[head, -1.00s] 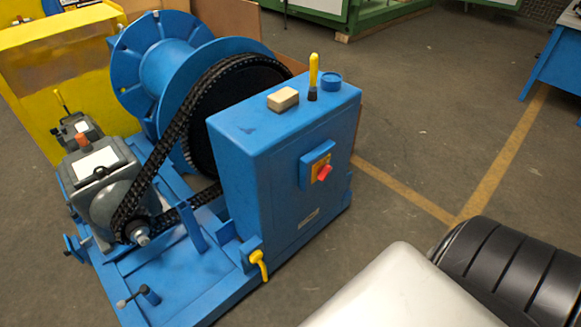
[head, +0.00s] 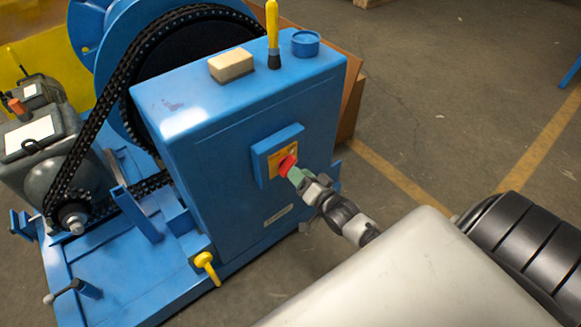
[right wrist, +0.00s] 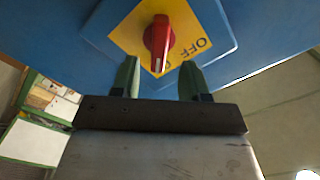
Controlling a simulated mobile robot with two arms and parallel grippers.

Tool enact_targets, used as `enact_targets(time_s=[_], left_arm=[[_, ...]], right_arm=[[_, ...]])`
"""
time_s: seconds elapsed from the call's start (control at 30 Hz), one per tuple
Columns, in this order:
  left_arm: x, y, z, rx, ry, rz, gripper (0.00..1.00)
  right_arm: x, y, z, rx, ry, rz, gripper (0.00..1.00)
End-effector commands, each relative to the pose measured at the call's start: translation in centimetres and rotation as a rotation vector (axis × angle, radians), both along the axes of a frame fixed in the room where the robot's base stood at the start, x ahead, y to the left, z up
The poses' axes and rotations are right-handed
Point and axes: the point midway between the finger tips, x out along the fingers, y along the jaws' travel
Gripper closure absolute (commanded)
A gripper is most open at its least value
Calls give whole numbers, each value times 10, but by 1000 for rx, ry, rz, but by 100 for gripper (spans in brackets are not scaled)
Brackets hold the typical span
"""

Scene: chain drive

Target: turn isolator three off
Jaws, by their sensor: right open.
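The isolator is a red rotary knob on a yellow plate (head: 277,160) on the front of the blue cabinet (head: 200,150). The red knob (head: 287,164) also shows in the right wrist view (right wrist: 158,42), roughly upright there, with the word OFF printed to its right on the plate. My right gripper (head: 297,176) points at the knob. In the right wrist view its two green fingertips (right wrist: 158,78) are open, one on each side just short of the knob, with no clear contact. In the head view the fingers partly hide the knob. My left gripper is not in view.
A yellow-handled lever (head: 273,35), a tan block (head: 231,65) and a blue cap (head: 306,43) are on the cabinet top. A chain (head: 87,135) runs left of it. A yellow valve handle (head: 207,267) sits low in front. Floor to the right is clear.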

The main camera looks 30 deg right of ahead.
Motion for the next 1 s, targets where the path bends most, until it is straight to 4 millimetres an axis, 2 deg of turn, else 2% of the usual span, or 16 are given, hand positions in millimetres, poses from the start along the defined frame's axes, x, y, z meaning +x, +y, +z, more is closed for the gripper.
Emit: enact_targets(time_s=[0.1, 0.3, 0.63, 0.67, 0.93, 1.0], left_arm=[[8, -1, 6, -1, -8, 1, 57], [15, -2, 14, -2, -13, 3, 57], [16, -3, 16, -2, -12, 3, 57], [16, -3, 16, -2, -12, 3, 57], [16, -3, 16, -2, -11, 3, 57], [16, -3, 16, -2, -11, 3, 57]], right_arm=[[22, 1, -1, -1, -1, -1, 55], [42, 3, -1, -2, 1, 0, 55], [46, 4, -1, -2, 4, 0, 55], [45, 4, -1, -2, 4, 0, 57], [45, 4, -1, -2, 3, -1, 98], [45, 4, -1, -2, 3, -1, 100]])
